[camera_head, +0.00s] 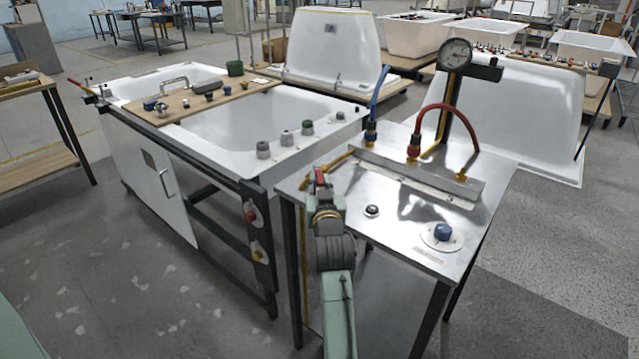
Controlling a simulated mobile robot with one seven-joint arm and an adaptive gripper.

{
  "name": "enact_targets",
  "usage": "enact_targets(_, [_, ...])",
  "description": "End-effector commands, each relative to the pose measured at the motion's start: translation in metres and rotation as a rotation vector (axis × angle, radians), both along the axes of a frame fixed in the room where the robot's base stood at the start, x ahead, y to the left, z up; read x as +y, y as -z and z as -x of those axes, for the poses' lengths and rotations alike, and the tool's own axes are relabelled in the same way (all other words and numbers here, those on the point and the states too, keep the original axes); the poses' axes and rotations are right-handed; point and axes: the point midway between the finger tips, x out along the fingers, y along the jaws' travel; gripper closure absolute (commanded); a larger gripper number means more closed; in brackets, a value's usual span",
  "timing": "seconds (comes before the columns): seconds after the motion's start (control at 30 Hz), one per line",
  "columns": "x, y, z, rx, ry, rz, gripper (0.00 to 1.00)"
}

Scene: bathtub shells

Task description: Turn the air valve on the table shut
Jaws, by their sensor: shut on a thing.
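My gripper (323,194) is at the left edge of the steel-topped table (405,245), at the end of my green and grey arm. It is shut on a small red handle (319,177), which appears to be the air valve's. A yellow line (338,160) runs from beside the handle to the manifold bar on the table. The valve's body and the fingers' contact are mostly hidden by my gripper, so the handle's exact angle is unclear.
The table carries a blue knob (442,231), a black button (372,210), blue (378,95) and red (445,107) hoses, and a pressure gauge (456,53) on a post. A bathtub rig (180,190) stands close on the left. Grey floor is open at front left.

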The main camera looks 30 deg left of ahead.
Motion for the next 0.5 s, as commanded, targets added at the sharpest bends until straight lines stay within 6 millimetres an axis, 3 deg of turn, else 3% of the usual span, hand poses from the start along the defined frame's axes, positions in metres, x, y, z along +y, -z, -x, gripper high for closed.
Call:
enact_targets(0.2, [-0.0005,0.0003,-0.0005,0.001,0.001,0.001,1.00])
enact_targets(0.23, [-0.0005,0.0003,-0.0005,0.001,0.001,0.001,0.83])
enact_targets(0.5, [-0.0002,0.0002,-0.0003,0.000,0.001,0.000,0.65])
